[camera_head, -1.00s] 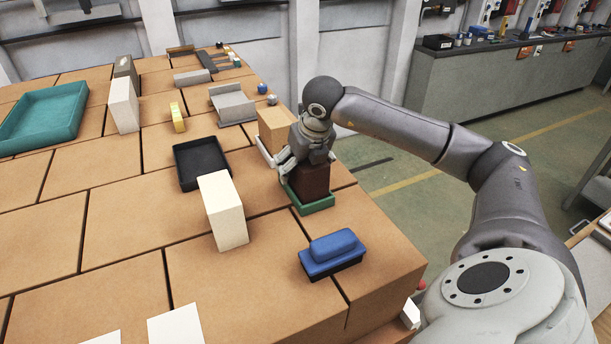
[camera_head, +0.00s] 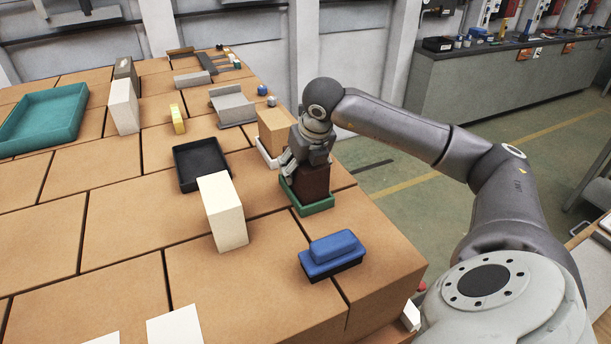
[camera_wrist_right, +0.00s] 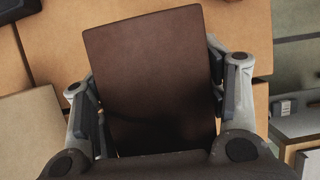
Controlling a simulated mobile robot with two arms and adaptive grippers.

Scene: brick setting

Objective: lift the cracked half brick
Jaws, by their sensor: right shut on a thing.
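The dark brown half brick (camera_head: 312,183) stands in a small green tray (camera_head: 318,207) near the right edge of the brick-topped surface. My right gripper (camera_head: 300,165) is over it from above, with its fingers against its sides. In the right wrist view the brick (camera_wrist_right: 155,80) fills the middle, and the right gripper (camera_wrist_right: 160,95) has a finger on each side of it, shut on it. I cannot make out a crack. The brick's lower end is hidden by the tray wall, so I cannot tell whether it touches the tray floor. My left gripper is not in view.
A tan block in a white tray (camera_head: 268,153) stands just behind my gripper. A blue-handled brush (camera_head: 333,253) lies in front. A white block (camera_head: 223,212) and a black tray (camera_head: 201,163) are to the left. A teal tray (camera_head: 42,117) is at far left.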

